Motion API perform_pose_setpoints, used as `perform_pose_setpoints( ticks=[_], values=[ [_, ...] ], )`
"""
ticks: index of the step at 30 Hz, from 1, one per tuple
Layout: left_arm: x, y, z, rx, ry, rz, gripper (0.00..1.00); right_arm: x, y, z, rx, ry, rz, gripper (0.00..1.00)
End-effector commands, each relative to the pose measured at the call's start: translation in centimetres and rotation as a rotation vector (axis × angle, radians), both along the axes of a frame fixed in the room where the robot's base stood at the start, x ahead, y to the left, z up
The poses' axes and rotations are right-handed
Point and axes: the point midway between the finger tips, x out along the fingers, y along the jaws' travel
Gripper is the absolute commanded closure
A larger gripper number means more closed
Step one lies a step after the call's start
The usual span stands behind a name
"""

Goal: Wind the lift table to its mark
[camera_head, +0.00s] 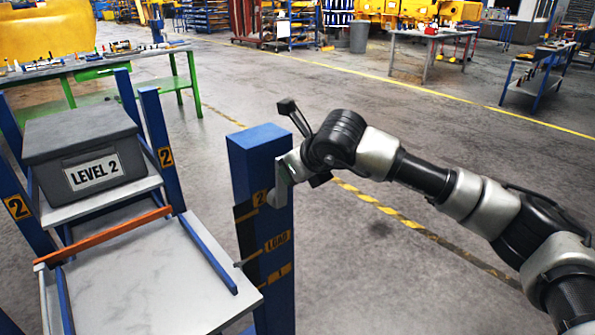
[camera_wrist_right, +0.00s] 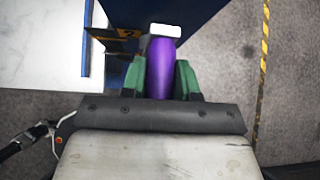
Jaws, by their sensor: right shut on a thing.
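The lift table (camera_head: 150,280) has a pale, level top at the lower left. Beside it stands a blue post (camera_head: 257,145) with dark plates marked "2", "LOAD" (camera_head: 278,241) and "1". A thin pointer-like edge shows near the post, left of the plates; its exact reading is unclear. My right gripper (camera_head: 277,197) is at the post, near the "2" plate. In the right wrist view its green fingers (camera_wrist_right: 161,78) are shut on a purple crank handle (camera_wrist_right: 161,70) with a white end. The crank is hidden in the head view. My left gripper is not in view.
A grey bin labelled "LEVEL 2" (camera_head: 84,158) sits on a rack shelf behind the table. An orange bar (camera_head: 105,237) runs between them. Blue uprights (camera_head: 161,145) marked "2" flank the rack. A green workbench (camera_head: 188,72) stands behind; the floor to the right is open.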

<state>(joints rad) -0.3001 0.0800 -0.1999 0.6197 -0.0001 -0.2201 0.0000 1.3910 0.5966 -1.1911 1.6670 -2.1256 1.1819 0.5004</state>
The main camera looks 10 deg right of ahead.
Motion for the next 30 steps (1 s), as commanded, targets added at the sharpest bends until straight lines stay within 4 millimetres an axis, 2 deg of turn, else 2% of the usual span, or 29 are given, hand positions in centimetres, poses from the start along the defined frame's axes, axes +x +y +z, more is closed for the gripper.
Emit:
perform_pose_setpoints(
  ticks=[1,6,7,11,12,23,26,30],
  values=[
    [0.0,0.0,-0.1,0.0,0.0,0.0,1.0,-0.5,0.7,-1.0,-0.001,0.023,0.015,1.0],
    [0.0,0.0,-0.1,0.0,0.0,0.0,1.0,-0.5,0.6,-1.0,-0.003,0.024,0.015,1.0],
    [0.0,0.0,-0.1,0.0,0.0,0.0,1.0,-0.5,0.6,-1.0,-0.003,0.024,0.015,0.67],
    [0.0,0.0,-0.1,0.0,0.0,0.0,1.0,-0.5,0.6,-0.9,-0.003,0.02,0.014,0.47],
    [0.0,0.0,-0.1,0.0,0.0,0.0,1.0,-0.4,0.5,-0.8,-0.002,0.019,0.012,0.45],
    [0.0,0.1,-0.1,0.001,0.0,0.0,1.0,-0.4,0.1,-0.3,-0.002,0.011,0.006,0.45],
    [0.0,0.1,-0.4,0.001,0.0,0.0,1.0,-1.0,-0.2,0.4,-0.002,0.01,0.007,0.45],
    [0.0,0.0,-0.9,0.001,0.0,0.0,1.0,-2.6,-1.0,2.2,-0.002,0.007,0.007,0.45]
  ],
)
